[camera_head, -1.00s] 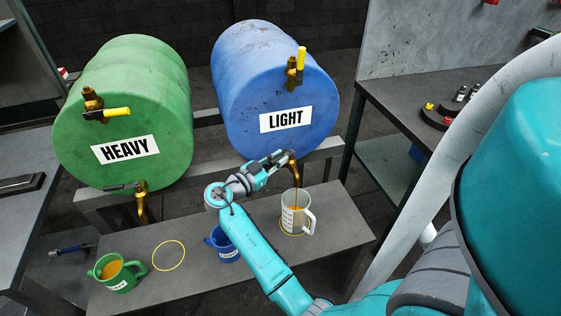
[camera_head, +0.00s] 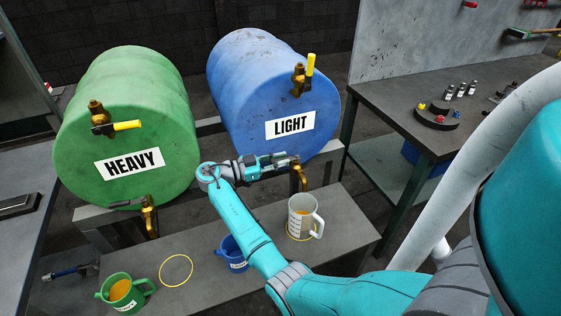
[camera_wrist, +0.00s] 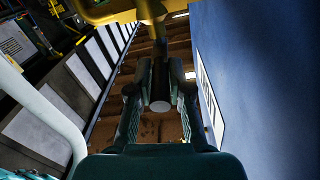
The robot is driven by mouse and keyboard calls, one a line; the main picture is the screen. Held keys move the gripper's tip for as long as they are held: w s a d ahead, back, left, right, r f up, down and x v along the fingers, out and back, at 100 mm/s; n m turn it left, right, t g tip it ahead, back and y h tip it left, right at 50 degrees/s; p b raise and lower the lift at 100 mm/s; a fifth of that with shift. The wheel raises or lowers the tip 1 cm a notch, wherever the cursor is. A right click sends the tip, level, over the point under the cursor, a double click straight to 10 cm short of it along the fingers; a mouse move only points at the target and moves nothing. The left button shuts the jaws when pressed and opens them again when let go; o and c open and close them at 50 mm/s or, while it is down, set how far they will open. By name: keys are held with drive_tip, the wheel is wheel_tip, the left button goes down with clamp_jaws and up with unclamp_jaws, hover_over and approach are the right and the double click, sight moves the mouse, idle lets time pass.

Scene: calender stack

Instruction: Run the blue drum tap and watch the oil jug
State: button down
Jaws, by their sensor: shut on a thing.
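The blue drum (camera_head: 262,85), labelled LIGHT, lies on its side on a rack. Its brass lower tap (camera_head: 302,180) points down over the oil jug. The oil jug (camera_head: 296,226) is pale with a handle on the right and stands upright on a yellow ring. Amber oil shows inside it, and I see no stream between spout and jug. My gripper (camera_head: 290,161) is at the tap, lying nearly level. In the wrist view my gripper (camera_wrist: 160,98) is shut on the dark round tap handle (camera_wrist: 160,105), beside the blue drum's face.
The green drum (camera_head: 120,130), labelled HEAVY, is on the left. A green jug (camera_head: 115,307) with amber oil and an empty yellow ring (camera_head: 163,273) are on the bench (camera_head: 200,228). A blue jug (camera_head: 234,255) stands partly behind my arm. A workbench (camera_head: 400,115) is at right.

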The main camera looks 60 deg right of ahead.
drive_tip(key=shift+w, duration=0.1)
drive_tip(key=c, duration=1.1)
unclamp_jaws()
drive_tip(key=shift+v, duration=3.75)
